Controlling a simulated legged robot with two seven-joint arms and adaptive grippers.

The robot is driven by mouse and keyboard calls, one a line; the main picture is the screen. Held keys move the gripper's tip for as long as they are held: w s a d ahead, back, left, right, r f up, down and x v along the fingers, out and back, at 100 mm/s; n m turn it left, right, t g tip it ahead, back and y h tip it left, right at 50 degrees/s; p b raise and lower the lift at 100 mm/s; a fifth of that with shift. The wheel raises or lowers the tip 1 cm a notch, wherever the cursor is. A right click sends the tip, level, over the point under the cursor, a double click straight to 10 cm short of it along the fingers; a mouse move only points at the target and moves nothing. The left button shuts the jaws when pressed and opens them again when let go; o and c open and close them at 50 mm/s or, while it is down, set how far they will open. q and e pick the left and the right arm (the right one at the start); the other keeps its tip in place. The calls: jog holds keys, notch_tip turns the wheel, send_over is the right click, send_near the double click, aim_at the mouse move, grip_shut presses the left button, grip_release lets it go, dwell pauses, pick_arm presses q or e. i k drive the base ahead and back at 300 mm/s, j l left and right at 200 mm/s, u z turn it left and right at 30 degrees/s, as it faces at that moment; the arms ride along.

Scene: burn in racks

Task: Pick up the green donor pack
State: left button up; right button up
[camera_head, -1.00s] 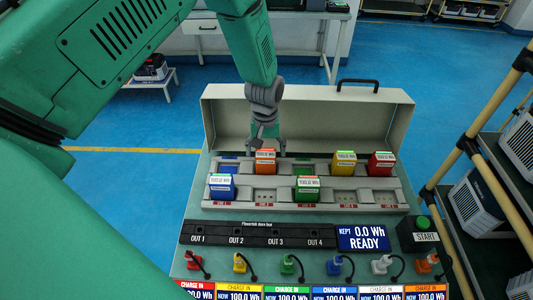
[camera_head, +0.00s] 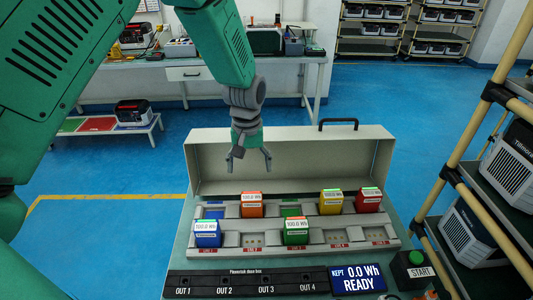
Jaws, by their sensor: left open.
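The green donor pack (camera_head: 296,232) sits upright in the front row of the rack tray (camera_head: 335,237), with a white label on its top. My left gripper (camera_head: 250,166) hangs in front of the case's inner back wall, above and beyond the orange pack (camera_head: 251,205). Its fingers point down, spread apart with nothing between them. It is up and left of the green pack and does not touch it. My right gripper is not in view.
A blue pack (camera_head: 207,234) stands in the front row. Yellow (camera_head: 331,202) and red (camera_head: 369,200) packs stand in the back row. The open case lid (camera_head: 340,165) rises behind. A START button box (camera_head: 414,269) and yellow rack posts (camera_head: 485,115) are at the right.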

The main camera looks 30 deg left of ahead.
aim_at(295, 229)
jog(key=k, duration=1)
